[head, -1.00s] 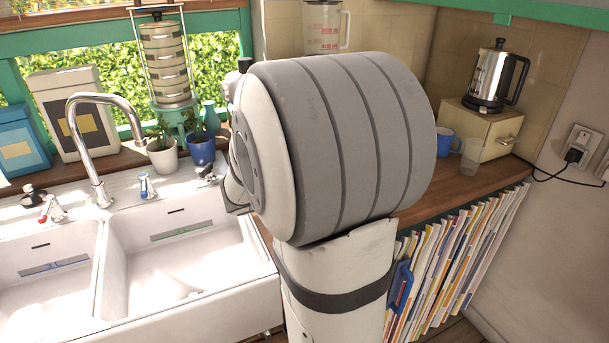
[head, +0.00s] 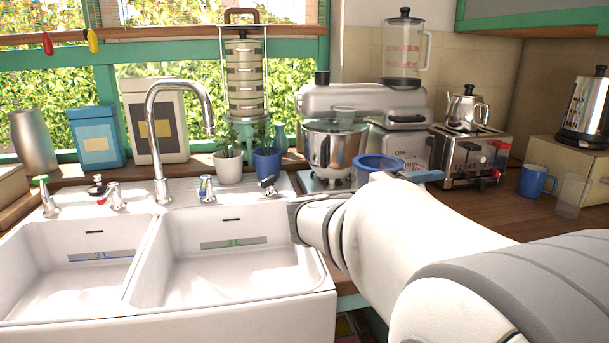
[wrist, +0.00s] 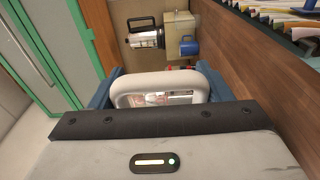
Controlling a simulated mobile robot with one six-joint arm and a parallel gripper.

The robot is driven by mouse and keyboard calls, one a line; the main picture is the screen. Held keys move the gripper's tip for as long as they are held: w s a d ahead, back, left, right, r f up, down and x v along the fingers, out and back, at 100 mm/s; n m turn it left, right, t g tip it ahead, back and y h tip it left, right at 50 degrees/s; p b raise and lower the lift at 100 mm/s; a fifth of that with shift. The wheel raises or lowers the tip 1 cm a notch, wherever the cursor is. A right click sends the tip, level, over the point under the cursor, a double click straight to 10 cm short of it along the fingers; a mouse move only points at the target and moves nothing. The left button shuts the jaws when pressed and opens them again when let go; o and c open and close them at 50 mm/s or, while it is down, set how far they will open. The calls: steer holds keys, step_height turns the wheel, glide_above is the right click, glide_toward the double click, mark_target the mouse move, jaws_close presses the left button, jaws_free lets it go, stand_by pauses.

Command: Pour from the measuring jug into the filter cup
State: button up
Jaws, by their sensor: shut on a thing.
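In the wrist view my gripper (wrist: 155,82) has its blue-grey fingers at both sides of a white rounded loop, which looks like the handle of the measuring jug (wrist: 160,82). Reddish marks show through the loop. The gripper is shut on it.
A mixer (head: 360,98) bears a clear lidded jug (head: 402,52) with red marks. A toaster (head: 468,158) with a small pot, a blue mug (head: 537,181), a clear glass (head: 572,194) and a kettle (head: 585,106) stand to the right. A double sink (head: 140,265) lies left.

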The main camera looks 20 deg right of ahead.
steer(key=shift+r, duration=0.15)
step_height(320, 180, up, 3)
steer(key=shift+f+p, duration=0.1)
steer(key=shift+p, duration=0.5)
steer(key=shift+s, duration=0.15)
